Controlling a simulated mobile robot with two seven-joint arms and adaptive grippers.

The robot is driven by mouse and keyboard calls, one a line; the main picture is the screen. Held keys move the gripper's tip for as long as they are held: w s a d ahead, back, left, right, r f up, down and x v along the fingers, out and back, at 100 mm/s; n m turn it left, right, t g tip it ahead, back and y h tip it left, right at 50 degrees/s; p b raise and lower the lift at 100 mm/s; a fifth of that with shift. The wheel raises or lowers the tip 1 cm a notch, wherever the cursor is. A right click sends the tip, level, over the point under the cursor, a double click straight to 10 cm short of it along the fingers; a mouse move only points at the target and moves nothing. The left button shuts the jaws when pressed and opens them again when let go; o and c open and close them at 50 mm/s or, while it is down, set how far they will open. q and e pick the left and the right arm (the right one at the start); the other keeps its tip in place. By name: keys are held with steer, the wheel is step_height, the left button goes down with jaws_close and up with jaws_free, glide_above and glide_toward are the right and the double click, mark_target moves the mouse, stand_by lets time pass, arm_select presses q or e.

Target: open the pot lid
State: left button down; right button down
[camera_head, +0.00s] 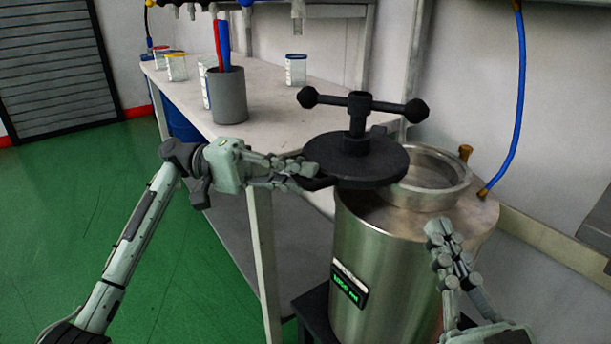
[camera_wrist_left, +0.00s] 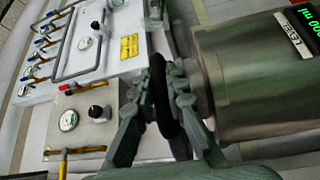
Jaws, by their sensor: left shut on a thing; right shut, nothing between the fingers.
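The black pot lid (camera_head: 357,160), a round disc with a T-bar handle on top, sits to the left of the open neck (camera_head: 428,178) of the steel pot (camera_head: 385,265). Part of the neck opening shows uncovered. My left gripper (camera_head: 308,170) is shut on the left edge of the lid. In the left wrist view the fingers (camera_wrist_left: 168,92) close on a dark curved part of the lid (camera_wrist_left: 158,85). Whether the lid still touches the neck cannot be told. My right gripper (camera_head: 437,235) is shut and empty, in front of the pot's right side.
The workbench (camera_head: 275,105) behind holds a grey cup (camera_head: 229,100) with red and blue items and several small jars. A blue hose (camera_head: 520,100) meets the pot at its right. The pot stands on a dark stand (camera_head: 312,315). Green floor is clear at left.

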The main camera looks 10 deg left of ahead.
arm_select(q)
steer(key=c, duration=1.5)
jaws_free()
steer(key=shift+c, duration=0.2)
steer(key=w+a, duration=0.1)
steer(key=a, duration=1)
steer(key=shift+w+a+f, duration=0.3)
steer(key=shift+a+f, duration=0.1)
